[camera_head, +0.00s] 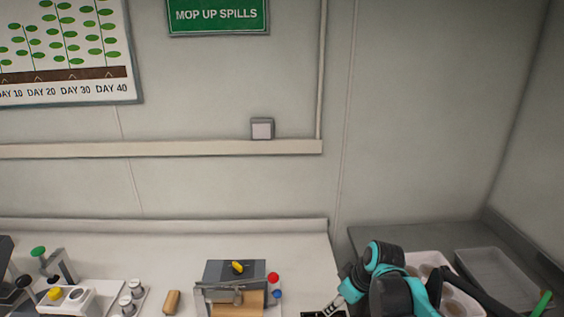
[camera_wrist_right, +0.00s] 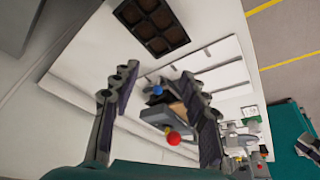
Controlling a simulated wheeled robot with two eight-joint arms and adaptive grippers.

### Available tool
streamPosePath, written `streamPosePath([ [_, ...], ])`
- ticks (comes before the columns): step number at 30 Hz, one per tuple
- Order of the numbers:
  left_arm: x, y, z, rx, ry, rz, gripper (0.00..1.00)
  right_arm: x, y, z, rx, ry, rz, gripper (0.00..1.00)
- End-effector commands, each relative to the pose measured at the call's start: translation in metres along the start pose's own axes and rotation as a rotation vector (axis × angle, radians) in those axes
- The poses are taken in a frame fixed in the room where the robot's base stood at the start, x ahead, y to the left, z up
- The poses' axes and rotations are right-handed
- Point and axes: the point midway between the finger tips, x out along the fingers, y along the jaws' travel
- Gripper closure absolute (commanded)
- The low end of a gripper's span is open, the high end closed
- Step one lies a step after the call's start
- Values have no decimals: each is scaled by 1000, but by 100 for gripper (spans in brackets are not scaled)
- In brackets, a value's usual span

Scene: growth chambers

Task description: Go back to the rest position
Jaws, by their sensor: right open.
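My right arm, teal and black, comes into the lower right of the head view. In the right wrist view my right gripper (camera_wrist_right: 157,82) is open, its two dark fingers spread apart with nothing held between them. Past the fingers show a grey device with a red knob (camera_wrist_right: 174,138) and a blue knob (camera_wrist_right: 158,90); the right finger hides part of it.
At right, a grey tray (camera_head: 490,270) lies on a dark counter. The wrist view shows a dark seedling tray (camera_wrist_right: 150,27).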

Motion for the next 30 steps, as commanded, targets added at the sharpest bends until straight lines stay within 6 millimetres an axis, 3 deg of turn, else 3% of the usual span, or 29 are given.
streamPosePath([
  [7, 23, 0, 17, 0, 0, 0, 60, -24, -49, 67, 299, 45, 165, 55],
  [15, 40, 0, 29, 0, 0, 0, 60, -20, -86, 133, 575, 152, 297, 55],
  [21, 44, 0, 31, 0, 0, 0, 60, -14, -94, 153, 665, 200, 333, 55],
  [30, 43, 0, 31, 0, 0, 0, 60, -15, -95, 155, 676, 206, 336, 55],
])
